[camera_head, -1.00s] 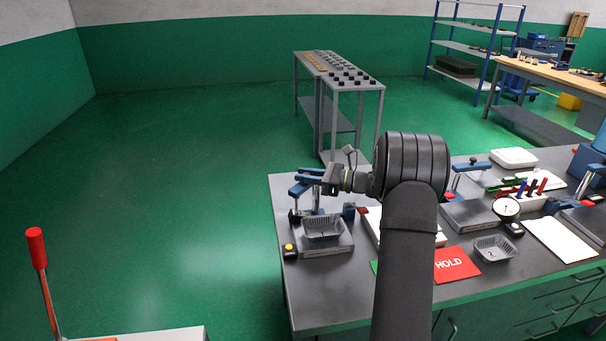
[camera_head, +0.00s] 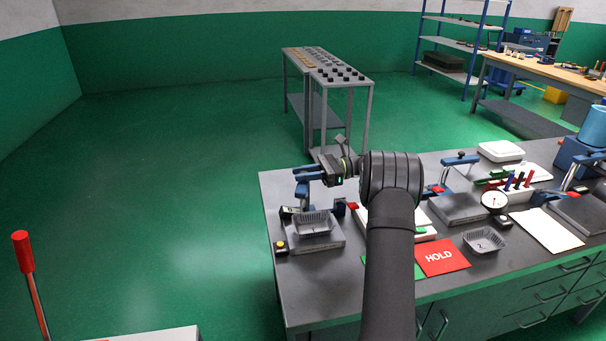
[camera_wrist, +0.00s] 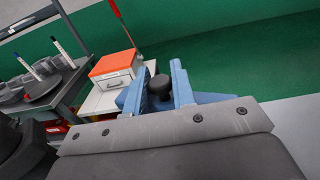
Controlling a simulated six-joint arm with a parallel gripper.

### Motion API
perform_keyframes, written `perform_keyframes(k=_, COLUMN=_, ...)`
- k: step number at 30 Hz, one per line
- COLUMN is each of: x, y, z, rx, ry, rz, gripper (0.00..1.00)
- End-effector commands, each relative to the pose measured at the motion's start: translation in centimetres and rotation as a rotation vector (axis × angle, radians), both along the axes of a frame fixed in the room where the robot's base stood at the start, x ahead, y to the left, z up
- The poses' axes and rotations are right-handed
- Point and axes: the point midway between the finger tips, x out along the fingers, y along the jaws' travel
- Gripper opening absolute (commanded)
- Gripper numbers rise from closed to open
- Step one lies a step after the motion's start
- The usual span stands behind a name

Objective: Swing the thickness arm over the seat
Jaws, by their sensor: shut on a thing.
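In the head view, a dark grey seat (camera_head: 318,243) stands at the near left of the bench with a foil tray (camera_head: 313,221) on it. The blue thickness arm (camera_head: 303,191) rises on its post behind the tray; its upper part is partly mixed with my gripper's blue fingers. My gripper (camera_head: 315,170) is above and behind the tray. In the wrist view, a black knob (camera_wrist: 160,84) stands between the blue fingers of my gripper (camera_wrist: 162,92), which is shut on it. I cannot tell exactly how far the thickness arm reaches over the seat.
A yellow-topped button box (camera_head: 281,248) is left of the seat. A red HOLD card (camera_head: 441,257) and a second foil tray (camera_head: 484,240) lie to the right. A dial gauge (camera_head: 495,201) and another blue-armed station (camera_head: 459,208) are further right. Green floor is free left of the bench.

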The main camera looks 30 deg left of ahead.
Motion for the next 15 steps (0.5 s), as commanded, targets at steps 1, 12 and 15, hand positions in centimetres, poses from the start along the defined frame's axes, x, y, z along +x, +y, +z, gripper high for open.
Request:
perform_keyframes(k=1, x=-0.01, y=0.01, z=0.12, rx=0.002, ry=-0.001, rz=0.001, gripper=0.00)
perform_keyframes(k=12, x=-0.01, y=0.04, z=0.13, rx=0.002, ry=-0.001, rz=-0.001, gripper=0.41)
perform_keyframes(k=15, x=0.00, y=0.03, z=0.10, rx=0.002, ry=-0.001, rz=-0.001, gripper=0.41)
